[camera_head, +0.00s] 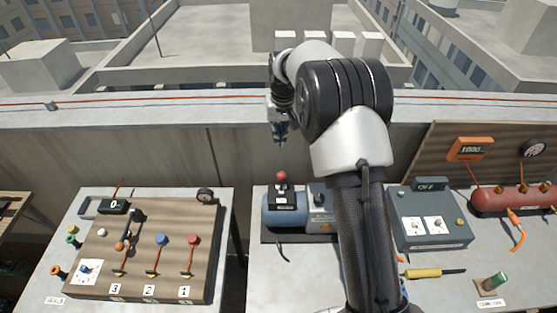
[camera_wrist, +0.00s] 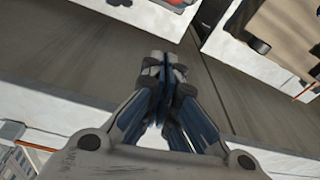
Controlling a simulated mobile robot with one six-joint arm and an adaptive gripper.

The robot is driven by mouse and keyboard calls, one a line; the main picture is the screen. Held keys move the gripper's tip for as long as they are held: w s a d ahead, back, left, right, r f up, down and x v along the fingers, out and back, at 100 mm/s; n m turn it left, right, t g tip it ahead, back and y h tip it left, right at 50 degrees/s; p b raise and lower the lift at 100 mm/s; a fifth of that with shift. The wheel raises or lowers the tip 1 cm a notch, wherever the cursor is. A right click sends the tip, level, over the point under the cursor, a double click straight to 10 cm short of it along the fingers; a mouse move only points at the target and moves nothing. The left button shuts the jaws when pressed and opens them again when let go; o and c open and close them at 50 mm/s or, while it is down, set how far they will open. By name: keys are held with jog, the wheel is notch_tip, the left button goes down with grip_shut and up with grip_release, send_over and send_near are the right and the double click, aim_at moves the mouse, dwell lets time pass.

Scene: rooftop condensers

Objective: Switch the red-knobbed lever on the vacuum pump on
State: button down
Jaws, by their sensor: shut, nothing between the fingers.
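The vacuum pump (camera_head: 284,218) is a blue-grey unit on a dark base on the middle bench, left of my arm. Its red-knobbed lever (camera_head: 281,176) stands up from a dark plate with a white label; whether it is at on or off I cannot tell. My gripper (camera_head: 281,140) points down, shut and empty, above and behind the red knob in the head view, apart from it. A small red patch at that view's top edge may be the knob. My arm hides the pump's right side.
A wooden board (camera_head: 190,240) with coloured valves and a small display stands on the left bench. A grey box reading OFF (camera_head: 432,225), a red cylinder (camera_head: 510,200) and a yellow-handled tool (camera_head: 423,273) are on the right. A parapet wall (camera_head: 150,150) runs behind.

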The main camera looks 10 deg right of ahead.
aim_at(281, 181)
notch_tip(281, 181, down, 9)
jog(key=s+b, duration=0.1)
jog(key=s, duration=0.1)
jog(key=shift+s+a, duration=0.2)
jog(key=shift+s, duration=0.05)
jog(key=shift+f+b, duration=0.1)
jog(key=shift+b, duration=0.25)
jog(key=shift+s, duration=0.1)
jog(key=shift+s+r+t+b, duration=0.25)
jog(key=shift+t+b, duration=0.15)
jog(key=shift+b, duration=0.3)
